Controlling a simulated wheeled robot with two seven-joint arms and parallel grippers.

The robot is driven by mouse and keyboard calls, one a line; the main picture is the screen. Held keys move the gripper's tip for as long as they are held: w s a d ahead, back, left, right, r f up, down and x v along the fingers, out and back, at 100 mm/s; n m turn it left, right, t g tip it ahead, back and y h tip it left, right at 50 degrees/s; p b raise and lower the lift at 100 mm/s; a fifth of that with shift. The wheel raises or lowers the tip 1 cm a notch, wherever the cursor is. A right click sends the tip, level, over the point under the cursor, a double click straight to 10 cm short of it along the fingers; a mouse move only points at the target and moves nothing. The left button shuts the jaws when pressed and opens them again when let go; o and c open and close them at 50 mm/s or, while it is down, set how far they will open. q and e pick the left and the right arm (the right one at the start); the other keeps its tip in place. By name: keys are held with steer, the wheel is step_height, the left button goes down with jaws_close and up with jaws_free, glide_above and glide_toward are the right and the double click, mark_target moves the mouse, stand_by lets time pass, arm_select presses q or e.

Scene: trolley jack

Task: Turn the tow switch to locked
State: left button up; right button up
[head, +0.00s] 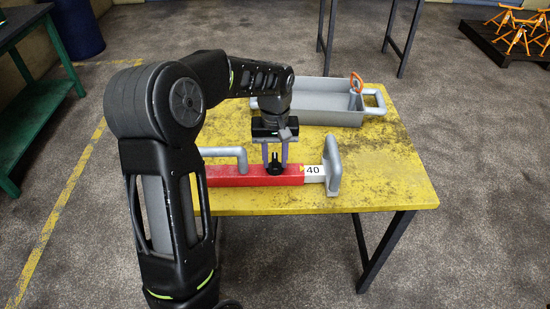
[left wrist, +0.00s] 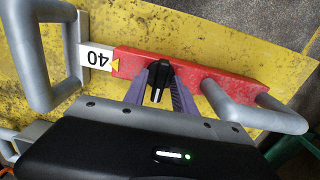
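My left gripper (head: 275,158) points down over the switch. Its two purple fingers stand open on either side of the switch, with gaps showing in the head view. I cannot read any locked marking. My right gripper is not in view.
Grey handles (head: 332,165) rise at the bar's right end and at its left. A grey tray (head: 318,103) with an orange hook (head: 356,82) stands at the back of the table (head: 390,180). The table's front right is clear.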

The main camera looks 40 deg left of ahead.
mark_target(275, 161)
arm_select(q)
steer(key=shift+o, duration=0.2)
step_height(275, 161, up, 8)
steer(key=shift+f, duration=0.1)
stand_by(0.5)
stand_by(0.4)
